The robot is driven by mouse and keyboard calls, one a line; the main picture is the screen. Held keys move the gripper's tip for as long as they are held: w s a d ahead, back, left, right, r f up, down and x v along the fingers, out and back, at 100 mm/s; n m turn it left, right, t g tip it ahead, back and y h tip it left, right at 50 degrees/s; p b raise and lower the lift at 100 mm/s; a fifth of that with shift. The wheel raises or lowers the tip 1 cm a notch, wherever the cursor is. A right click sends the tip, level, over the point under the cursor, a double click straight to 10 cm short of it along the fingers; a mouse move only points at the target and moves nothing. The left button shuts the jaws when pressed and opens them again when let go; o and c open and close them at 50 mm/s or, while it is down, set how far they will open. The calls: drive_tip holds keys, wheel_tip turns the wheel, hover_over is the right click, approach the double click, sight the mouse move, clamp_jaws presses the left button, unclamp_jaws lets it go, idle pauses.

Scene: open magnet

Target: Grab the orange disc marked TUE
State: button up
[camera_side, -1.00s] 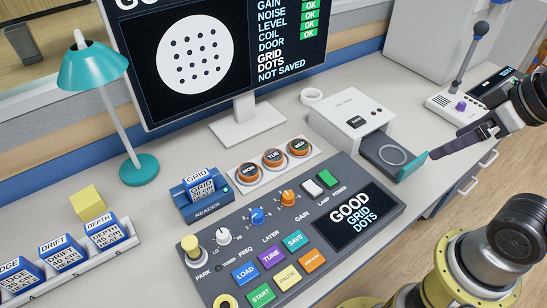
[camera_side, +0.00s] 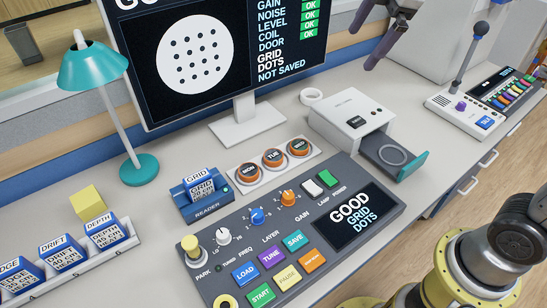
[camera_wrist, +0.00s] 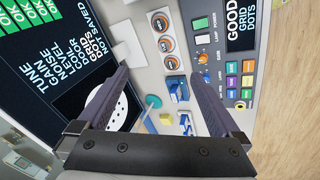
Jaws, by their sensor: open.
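The orange disc marked TUE (camera_side: 274,157) sits in the middle of a pale rack (camera_side: 248,186), between the orange discs marked MON (camera_side: 249,171) and WED (camera_side: 299,146). In the wrist view, the middle disc (camera_wrist: 167,44) lies ahead of and between my finger lines. My gripper (camera_side: 365,50) is open and empty, high up near the right edge of the monitor, well apart from the discs. In the wrist view, both fingers of my gripper (camera_wrist: 147,74) show, spread apart.
A monitor (camera_side: 240,125) stands behind the rack. A white box (camera_side: 345,108) has its tray (camera_side: 388,143) pulled out, with nothing on it. A control console (camera_side: 210,268) lies in front, a reader (camera_side: 187,212) left, a teal lamp (camera_side: 95,65) further left.

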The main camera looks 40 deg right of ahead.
drive_tip(key=w+a+f+n+g, duration=0.1)
drive_tip(key=w+a+f+n, duration=0.15)
drive_tip(key=w, duration=0.25)
drive_tip(key=w+a+f+n, duration=0.1)
drive_tip(key=w+f, duration=0.2)
drive_tip(key=w, duration=0.2)
drive_tip(key=n+g, duration=0.1)
drive_tip(key=g, duration=0.2)
hover_over(273, 155)
wheel_tip(273, 155, down, 16)
drive_tip(key=shift+g, duration=0.3)
drive_tip(key=f, duration=1.1)
drive_tip(key=shift+s+a, duration=0.1)
drive_tip(key=shift+a, duration=0.1)
drive_tip(key=shift+d+f, duration=0.15)
drive_tip(key=shift+f, duration=1.35)
drive_tip(key=shift+d+f, duration=0.15)
drive_tip(key=shift+f, duration=1.35)
drive_tip(key=c, duration=1.4)
drive_tip(key=shift+r, duration=0.2)
